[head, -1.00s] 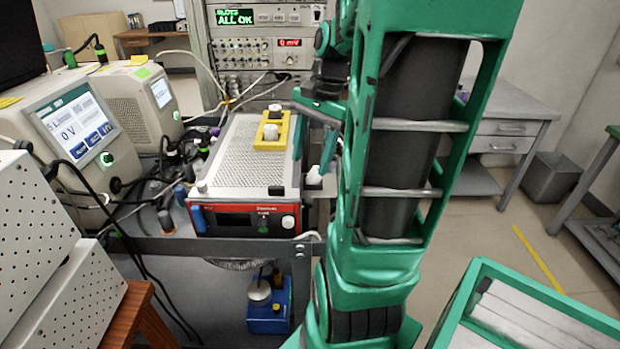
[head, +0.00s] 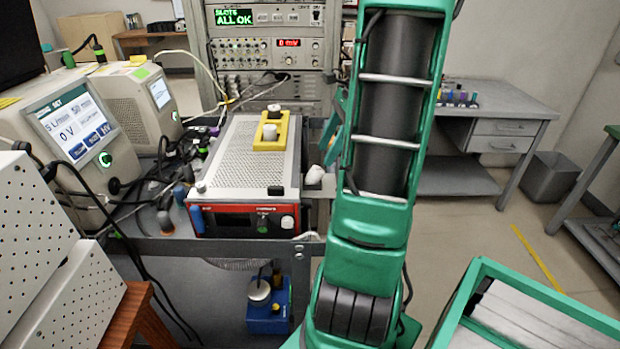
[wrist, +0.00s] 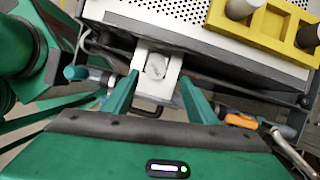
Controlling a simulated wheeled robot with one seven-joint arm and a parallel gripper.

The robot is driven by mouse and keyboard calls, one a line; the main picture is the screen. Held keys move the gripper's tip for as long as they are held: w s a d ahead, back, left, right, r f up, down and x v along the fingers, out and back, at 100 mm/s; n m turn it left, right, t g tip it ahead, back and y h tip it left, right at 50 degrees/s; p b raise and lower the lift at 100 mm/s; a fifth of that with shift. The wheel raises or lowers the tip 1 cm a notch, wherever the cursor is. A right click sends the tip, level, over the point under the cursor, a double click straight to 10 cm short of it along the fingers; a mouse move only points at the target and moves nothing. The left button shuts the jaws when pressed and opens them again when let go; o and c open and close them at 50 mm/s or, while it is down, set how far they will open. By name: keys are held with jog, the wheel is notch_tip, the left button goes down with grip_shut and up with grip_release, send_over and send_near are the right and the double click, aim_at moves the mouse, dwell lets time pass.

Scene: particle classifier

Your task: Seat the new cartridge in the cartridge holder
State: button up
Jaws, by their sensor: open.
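A yellow tray (head: 269,140) lies on a perforated instrument top and holds two short cylinders: a white one (head: 270,131) in front and a dark-topped one (head: 273,109) behind. The tray (wrist: 268,27) also shows at the top right of the wrist view. A white cartridge-like piece (head: 315,174) stands on a pale bracket just right of the instrument. In the wrist view, a pale bracket (wrist: 146,92) with a round white top (wrist: 156,66) sits between and beyond my fingertips. My gripper (wrist: 158,84) is open and empty, facing it. My arm mostly hides the gripper in the head view.
The perforated instrument (head: 240,165) has a red front and stands on a grey cart. Cables and tools crowd the cart's left side. A blue device (head: 268,318) sits on the lower shelf. A grey table (head: 500,115) stands at the back right. The floor between is clear.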

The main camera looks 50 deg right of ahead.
aim_at(318, 169)
jog(key=shift+s+a+x, duration=0.15)
jog(key=shift+x, duration=1.35)
jog(key=shift+s+a+x, duration=0.1)
jog(key=shift+x, duration=1.45)
jog(key=shift+r, duration=0.1)
jog(key=c, duration=1.2)
jog(key=shift+c, duration=0.2)
